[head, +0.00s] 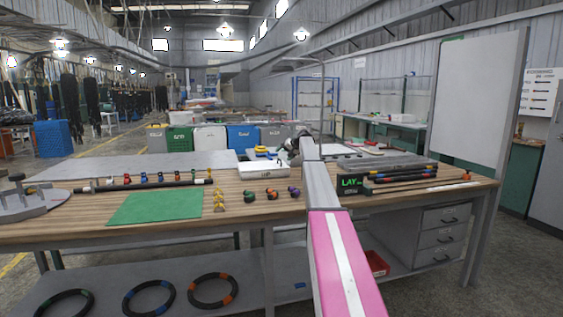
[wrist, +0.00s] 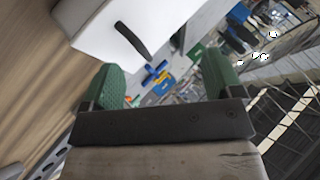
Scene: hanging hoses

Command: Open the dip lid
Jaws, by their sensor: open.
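A white box (head: 256,168) with short dark lettering on its front stands at the back of the wooden bench; I take it for the dip box. In the wrist view its white top, likely the lid (wrist: 95,32), fills the upper left and looks closed. A black bar handle (wrist: 132,40) is on it. My gripper (wrist: 160,78) has two green fingers spread wide with nothing between them. The handle is ahead of the fingers, apart from them, nearer the left one. In the head view my pink and grey arm reaches toward the box's right; the fingertips are not clear there.
A blue and yellow item (wrist: 155,74) shows beyond the lid. A black rack (head: 400,175) stands right of my arm.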

